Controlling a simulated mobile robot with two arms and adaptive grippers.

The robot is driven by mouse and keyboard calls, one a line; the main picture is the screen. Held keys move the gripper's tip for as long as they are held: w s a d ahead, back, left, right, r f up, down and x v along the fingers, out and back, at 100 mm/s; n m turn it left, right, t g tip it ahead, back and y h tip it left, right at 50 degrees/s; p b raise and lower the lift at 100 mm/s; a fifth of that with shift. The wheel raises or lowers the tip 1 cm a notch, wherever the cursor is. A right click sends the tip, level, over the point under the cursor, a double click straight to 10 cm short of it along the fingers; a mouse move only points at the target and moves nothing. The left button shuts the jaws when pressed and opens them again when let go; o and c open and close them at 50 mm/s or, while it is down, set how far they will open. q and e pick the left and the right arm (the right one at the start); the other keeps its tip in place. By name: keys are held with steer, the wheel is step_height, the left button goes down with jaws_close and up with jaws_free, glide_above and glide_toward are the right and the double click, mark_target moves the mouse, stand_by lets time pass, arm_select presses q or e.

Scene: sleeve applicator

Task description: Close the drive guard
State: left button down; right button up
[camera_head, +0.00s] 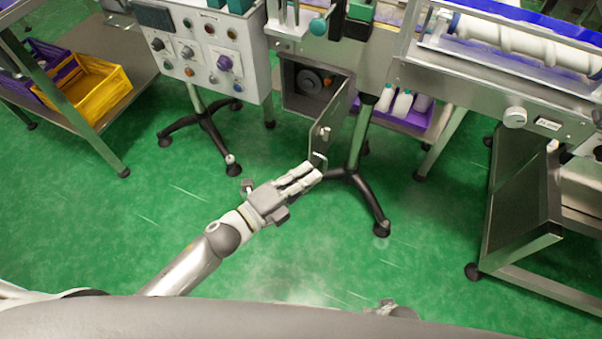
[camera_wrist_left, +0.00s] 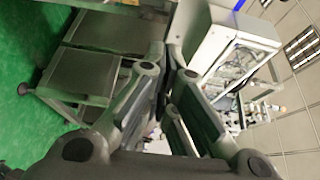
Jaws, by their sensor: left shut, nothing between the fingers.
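The drive guard (camera_head: 325,125) is a grey metal door, swung open from a box-like housing (camera_head: 288,92) below the machine. It stands out towards me, with a small latch on its face. Inside the housing a dark round drive part (camera_head: 309,81) shows. My left gripper (camera_head: 318,175) is shut and empty at the guard's lower near edge; I cannot tell whether it touches. In the left wrist view the fingers (camera_wrist_left: 172,65) are close together, and I cannot make out the guard there. A small grey part at the bottom edge of the head view may be my right gripper (camera_head: 392,310).
A control panel (camera_head: 200,50) with knobs is left of the housing. A black-footed stand leg (camera_head: 357,140) is just right of the guard. White bottles (camera_head: 402,104) stand in a purple tray behind it. A steel side table (camera_head: 530,200) is at right. The green floor in front is clear.

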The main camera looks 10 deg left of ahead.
arm_select(q)
steer(key=w+d, duration=0.1)
steer(key=w, duration=0.6)
steer(key=shift+d, duration=0.2)
steer(key=shift+w, duration=0.1)
